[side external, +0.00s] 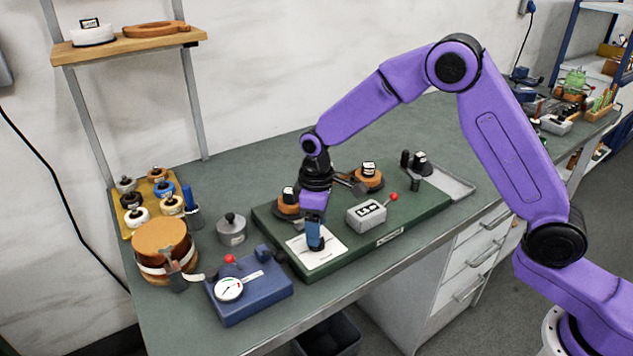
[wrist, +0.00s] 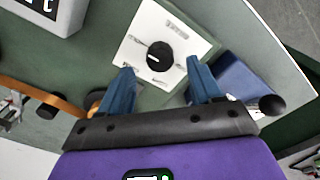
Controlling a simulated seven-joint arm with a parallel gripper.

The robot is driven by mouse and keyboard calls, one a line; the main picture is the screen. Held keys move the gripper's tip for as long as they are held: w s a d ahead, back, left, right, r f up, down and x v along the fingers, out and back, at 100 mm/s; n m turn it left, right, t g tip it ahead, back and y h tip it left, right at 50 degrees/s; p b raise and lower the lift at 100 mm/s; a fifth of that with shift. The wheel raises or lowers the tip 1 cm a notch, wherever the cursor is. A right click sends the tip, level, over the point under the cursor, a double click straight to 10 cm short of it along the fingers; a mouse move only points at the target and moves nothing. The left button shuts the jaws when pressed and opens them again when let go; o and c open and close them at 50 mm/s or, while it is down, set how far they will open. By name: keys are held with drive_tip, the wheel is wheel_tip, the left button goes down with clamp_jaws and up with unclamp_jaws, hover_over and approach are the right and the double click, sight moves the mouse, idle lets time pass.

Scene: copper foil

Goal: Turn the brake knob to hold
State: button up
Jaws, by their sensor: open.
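The brake knob (wrist: 159,56) is a round black dial with a white pointer line. It sits in the middle of a white square plate (wrist: 138,22) with small markings too small to read. In the side view the plate (side external: 327,259) lies at the front left of the green base, and my gripper hides most or all of the knob. My gripper (wrist: 160,80) is open and empty in the wrist view, with its two blue fingertips apart on the near side of the knob. In the side view my gripper (side external: 316,245) points down over the plate. I cannot tell its exact height.
The green base (side external: 425,212) also carries a grey box (side external: 366,215) with a red-tipped lever to the right. A blue block with a dial gauge (side external: 250,290) stands close on the left. A grey lidded pot (side external: 231,230) and a round wooden drum (side external: 160,245) stand farther left.

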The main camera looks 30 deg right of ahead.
wheel_tip(320, 180, up, 14)
idle(0.4)
drive_tip(key=shift+r, duration=0.1)
drive_tip(key=s+d+f+n, duration=0.1)
drive_tip(key=s+d, duration=0.3)
drive_tip(key=s, duration=0.7)
drive_tip(key=s+d+f+n, duration=0.1)
drive_tip(key=s+d, duration=0.3)
drive_tip(key=s, duration=0.7)
drive_tip(key=s+d+f+n, duration=0.1)
drive_tip(key=s+d, duration=0.4)
drive_tip(key=s, duration=0.6)
drive_tip(key=shift+s+f+n, duration=0.25)
drive_tip(key=shift+s+n, duration=0.05)
drive_tip(key=shift+n, duration=0.1)
drive_tip(key=shift+d, duration=0.1)
